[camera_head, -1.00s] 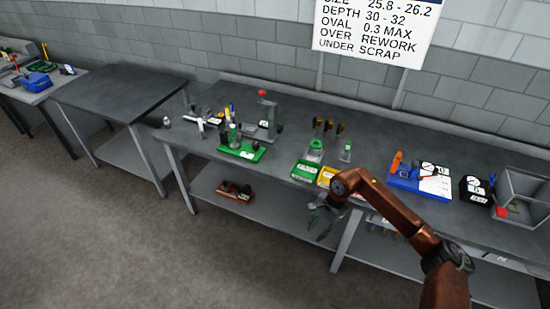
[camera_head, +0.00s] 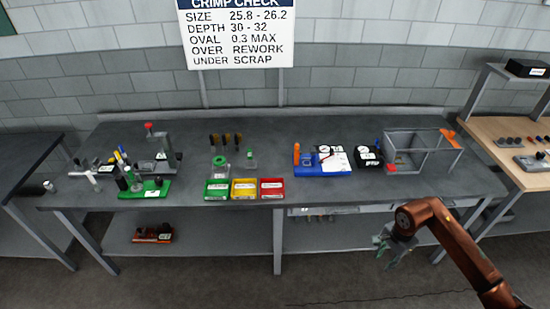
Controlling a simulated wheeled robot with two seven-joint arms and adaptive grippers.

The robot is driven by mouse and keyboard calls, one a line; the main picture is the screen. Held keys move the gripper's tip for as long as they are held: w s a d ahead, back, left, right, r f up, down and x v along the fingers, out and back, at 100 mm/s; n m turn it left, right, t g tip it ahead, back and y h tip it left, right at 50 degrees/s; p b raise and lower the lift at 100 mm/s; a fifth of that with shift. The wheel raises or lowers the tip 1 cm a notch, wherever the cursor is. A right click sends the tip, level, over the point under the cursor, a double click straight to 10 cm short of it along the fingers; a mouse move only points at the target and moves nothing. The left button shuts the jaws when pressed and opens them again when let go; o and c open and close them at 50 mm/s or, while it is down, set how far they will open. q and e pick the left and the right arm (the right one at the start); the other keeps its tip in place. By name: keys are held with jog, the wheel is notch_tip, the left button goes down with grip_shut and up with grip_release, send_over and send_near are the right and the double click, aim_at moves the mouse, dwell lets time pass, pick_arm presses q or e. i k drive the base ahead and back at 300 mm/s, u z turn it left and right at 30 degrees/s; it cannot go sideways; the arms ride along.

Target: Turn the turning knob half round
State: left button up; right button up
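No part is clearly recognisable as the turning knob at this size. A small dark round part (camera_head: 158,181) sits on the green-based fixture (camera_head: 146,191) at the left of the bench. A red knob (camera_head: 149,126) tops the grey press-like stand (camera_head: 161,145) behind it. My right gripper (camera_head: 381,252) hangs in front of the bench's front edge, right of the middle, well away from both. Its fingers look spread, with nothing between them. My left gripper is out of view.
On the grey bench (camera_head: 330,125) stand green (camera_head: 217,189), yellow (camera_head: 245,189) and red (camera_head: 272,189) bins, a blue fixture (camera_head: 322,171), a black box (camera_head: 368,156) and a grey open-framed bin (camera_head: 425,160). A wooden-topped table (camera_head: 500,150) is at right. Floor in front is clear.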

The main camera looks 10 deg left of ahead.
aim_at(159, 181)
jog(key=z, duration=0.05)
jog(key=i, duration=2.05)
jog(key=u, duration=3.25)
jog(key=i, duration=0.5)
jog(key=z, duration=0.1)
